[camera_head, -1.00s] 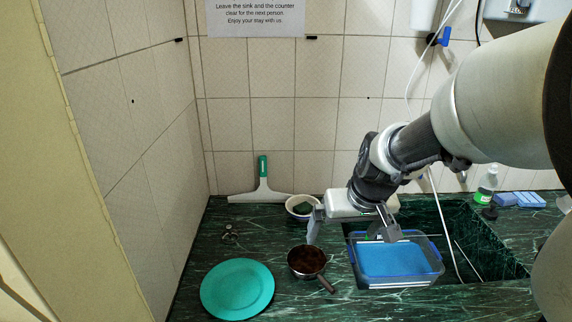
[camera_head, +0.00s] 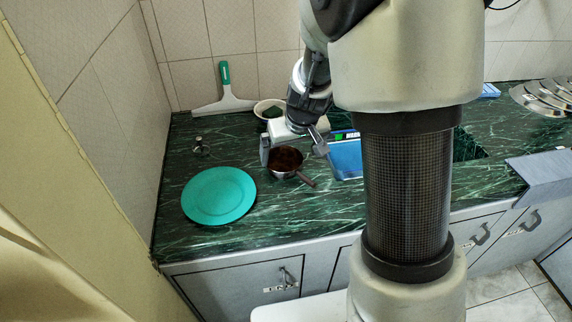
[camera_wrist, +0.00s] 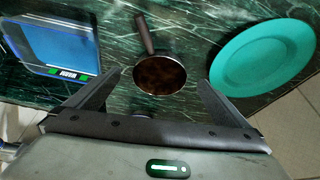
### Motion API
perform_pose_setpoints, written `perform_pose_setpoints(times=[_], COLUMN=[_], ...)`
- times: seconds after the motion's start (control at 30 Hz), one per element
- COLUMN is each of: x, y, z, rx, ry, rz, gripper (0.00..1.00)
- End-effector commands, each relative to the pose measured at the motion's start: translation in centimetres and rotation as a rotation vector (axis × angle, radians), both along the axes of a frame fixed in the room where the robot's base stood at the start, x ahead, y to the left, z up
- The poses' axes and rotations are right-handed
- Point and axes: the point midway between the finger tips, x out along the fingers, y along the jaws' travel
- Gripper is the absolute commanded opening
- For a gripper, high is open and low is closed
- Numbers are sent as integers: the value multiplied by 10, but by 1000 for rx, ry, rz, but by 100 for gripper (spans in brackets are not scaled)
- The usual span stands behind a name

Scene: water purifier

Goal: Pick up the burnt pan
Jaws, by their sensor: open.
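The burnt pan (camera_head: 286,160) is small and dark, with a brown-stained inside. It sits on the green marble counter, its handle pointing to the lower right in the head view. In the wrist view the pan (camera_wrist: 160,76) lies just beyond the fingertips, roughly centred between them, with its handle pointing away. My gripper (camera_head: 293,148) is open and empty, its fingers spread above and beside the pan; in the wrist view my gripper (camera_wrist: 157,82) shows both fingers apart. I cannot tell the exact height of the fingers above the counter.
A teal plate (camera_head: 219,196) lies left of the pan. Behind are a white bowl (camera_head: 268,108) and a squeegee (camera_head: 225,98). A small metal item (camera_head: 199,146) lies at the left.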

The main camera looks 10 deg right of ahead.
Motion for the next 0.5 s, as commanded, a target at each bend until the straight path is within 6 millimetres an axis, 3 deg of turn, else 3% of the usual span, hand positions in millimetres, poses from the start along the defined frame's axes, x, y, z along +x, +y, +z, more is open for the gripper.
perform_pose_setpoints(times=[0.07, 0.27, 0.5], x=[4, 9, 20], y=[0, 1, 4], z=[-12, -22, -56], rx=[0, 0, -1], ry=[1, 0, 1], rz=[0, 0, 1], gripper=[100, 100, 100])
